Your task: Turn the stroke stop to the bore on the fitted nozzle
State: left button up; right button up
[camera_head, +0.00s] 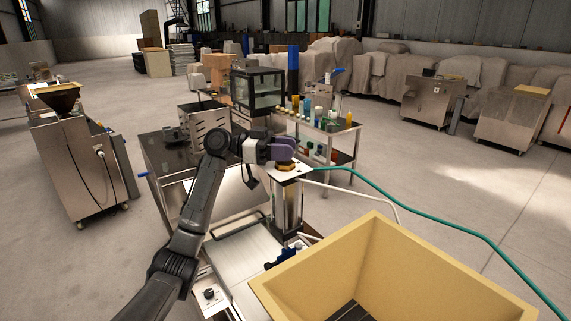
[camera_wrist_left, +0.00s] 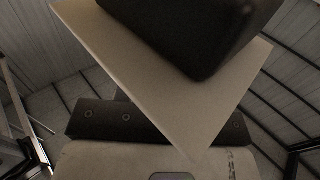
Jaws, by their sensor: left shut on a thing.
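A yellow-brown knob (camera_head: 287,167), which looks like the stroke stop, sits on the pale top plate of an upright steel column machine (camera_head: 289,203). My left gripper (camera_head: 284,155) comes in from the left at the top of this machine. Its purple fingers are shut on the knob and cover its upper part. The left wrist view shows a dark block (camera_wrist_left: 200,30) close up against a pale plate (camera_wrist_left: 170,90); the knob is not clear there. The fitted nozzle and its bore cannot be made out. My right gripper is in neither view.
A large yellow open bin (camera_head: 400,265) stands at the front right. A green hose (camera_head: 430,215) runs right from the machine. Behind is a steel table (camera_head: 340,130) with several small coloured items. A hopper machine (camera_head: 75,160) stands left, with open floor on the right.

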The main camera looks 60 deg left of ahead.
pick_arm(q)
jog(key=shift+f+n+t+y+b, duration=0.2)
jog(key=shift+n+t+y+b, duration=0.65)
jog(key=shift+y, duration=0.35)
jog(key=shift+r+n+t+y+b, duration=0.1)
jog(key=shift+n+t+y+b, duration=0.35)
jog(key=shift+n+y, duration=0.65)
jog(key=n+t+y, duration=0.1)
jog(key=n+y, duration=0.1)
jog(key=y, duration=0.1)
jog(key=shift+r+y, duration=0.15)
jog(key=shift+y, duration=0.25)
jog(key=shift+n+t+y, duration=0.3)
jog(key=shift+n+y, duration=0.85)
jog(key=shift+y, duration=0.65)
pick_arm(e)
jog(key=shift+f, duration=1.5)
pick_arm(q)
jog(key=shift+y, duration=0.3)
jog(key=o, duration=0.9)
jog(key=shift+o, duration=0.2)
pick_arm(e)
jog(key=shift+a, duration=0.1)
